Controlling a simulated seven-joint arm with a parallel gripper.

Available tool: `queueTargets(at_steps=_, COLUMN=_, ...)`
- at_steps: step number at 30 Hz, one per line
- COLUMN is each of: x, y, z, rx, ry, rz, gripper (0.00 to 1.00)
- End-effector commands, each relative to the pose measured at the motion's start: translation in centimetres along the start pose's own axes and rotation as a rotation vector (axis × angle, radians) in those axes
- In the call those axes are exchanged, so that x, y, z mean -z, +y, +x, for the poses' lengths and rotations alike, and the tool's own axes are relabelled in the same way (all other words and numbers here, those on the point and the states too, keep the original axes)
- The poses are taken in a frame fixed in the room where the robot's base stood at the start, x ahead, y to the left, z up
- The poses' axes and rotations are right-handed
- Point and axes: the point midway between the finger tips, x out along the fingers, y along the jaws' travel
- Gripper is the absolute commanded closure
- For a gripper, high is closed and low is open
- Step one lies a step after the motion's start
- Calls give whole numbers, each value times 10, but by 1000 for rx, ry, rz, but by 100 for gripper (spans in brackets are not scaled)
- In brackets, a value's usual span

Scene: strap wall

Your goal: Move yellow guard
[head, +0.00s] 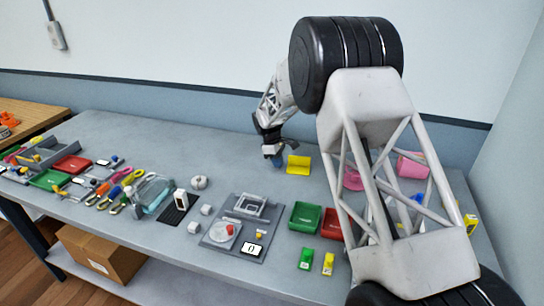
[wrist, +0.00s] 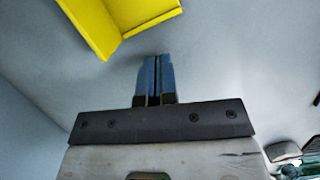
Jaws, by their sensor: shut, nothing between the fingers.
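The yellow guard (head: 299,165) is a bent yellow piece standing on the grey table toward the back, right of my gripper in the head view. It also shows in the wrist view (wrist: 112,20), at the top left, just beyond the fingertips, with a gap between. My gripper (head: 276,160) has blue fingers pointing down and sits just left of the guard. In the wrist view the two blue fingers of my gripper (wrist: 156,62) are together with nothing between them. The guard's top part is cut off in the wrist view.
A green tray (head: 305,218) and a red tray (head: 332,224) stand in front of the guard. A grey panel (head: 220,250) with a scale lies left of them. Pink containers (head: 412,166) stand at the right, partly behind my arm.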

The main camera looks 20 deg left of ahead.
Motion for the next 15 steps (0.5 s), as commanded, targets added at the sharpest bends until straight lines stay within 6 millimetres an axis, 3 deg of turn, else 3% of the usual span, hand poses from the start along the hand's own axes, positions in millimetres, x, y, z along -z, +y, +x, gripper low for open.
queueTargets(at_steps=6, x=-17, y=-1, z=6, rx=2, ry=-2, rz=-1, gripper=100)
queueTargets(at_steps=15, x=-21, y=-1, z=7, rx=1, ry=-1, rz=-1, gripper=100)
